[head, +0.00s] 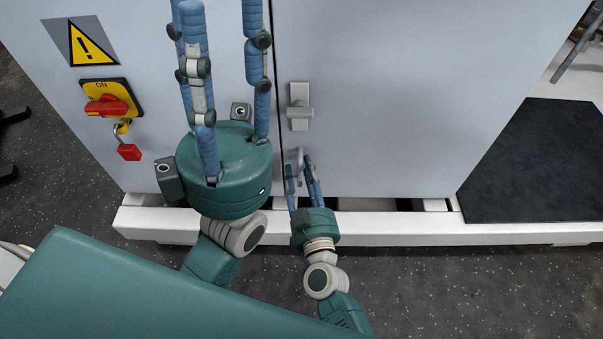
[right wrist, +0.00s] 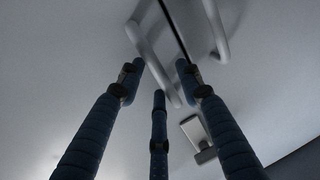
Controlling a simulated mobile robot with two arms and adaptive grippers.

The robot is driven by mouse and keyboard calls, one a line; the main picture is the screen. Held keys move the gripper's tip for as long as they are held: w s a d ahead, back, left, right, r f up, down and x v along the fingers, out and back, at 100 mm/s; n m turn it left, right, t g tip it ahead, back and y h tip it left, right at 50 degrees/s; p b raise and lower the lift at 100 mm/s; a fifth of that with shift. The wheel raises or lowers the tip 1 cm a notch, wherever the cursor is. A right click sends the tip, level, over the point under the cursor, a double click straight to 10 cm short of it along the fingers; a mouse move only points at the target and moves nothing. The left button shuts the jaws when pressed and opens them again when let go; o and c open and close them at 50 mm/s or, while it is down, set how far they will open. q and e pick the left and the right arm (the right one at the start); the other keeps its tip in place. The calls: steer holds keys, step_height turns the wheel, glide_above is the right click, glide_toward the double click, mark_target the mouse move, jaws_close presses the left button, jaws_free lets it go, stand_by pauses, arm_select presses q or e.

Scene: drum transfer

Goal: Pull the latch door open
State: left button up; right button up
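The grey cabinet door (head: 400,90) on the right of the dark seam looks closed. Its small grey latch (head: 300,107) sits beside the seam and shows in the right wrist view (right wrist: 196,130). My right gripper (head: 302,160) is just below the latch in the head view, fingers pointing up. In the right wrist view its three fingers (right wrist: 160,72) are spread with nothing between them; the latch appears beside them, apart. My left gripper (head: 228,30) is larger and nearer the camera, left of the seam. Its fingers are apart, with their tips cut off by the top edge.
The left door (head: 130,170) carries a warning sign (head: 88,45) and a red switch (head: 106,105) with a red padlock (head: 129,151). Two bar handles (right wrist: 155,60) (right wrist: 215,30) flank the seam. A white base (head: 420,228) juts out along the bottom. A dark mat (head: 545,165) lies right.

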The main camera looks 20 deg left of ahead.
steer(key=shift+w+a, duration=0.2)
steer(key=shift+w, duration=0.1)
jaws_close()
steer(key=shift+s, duration=0.15)
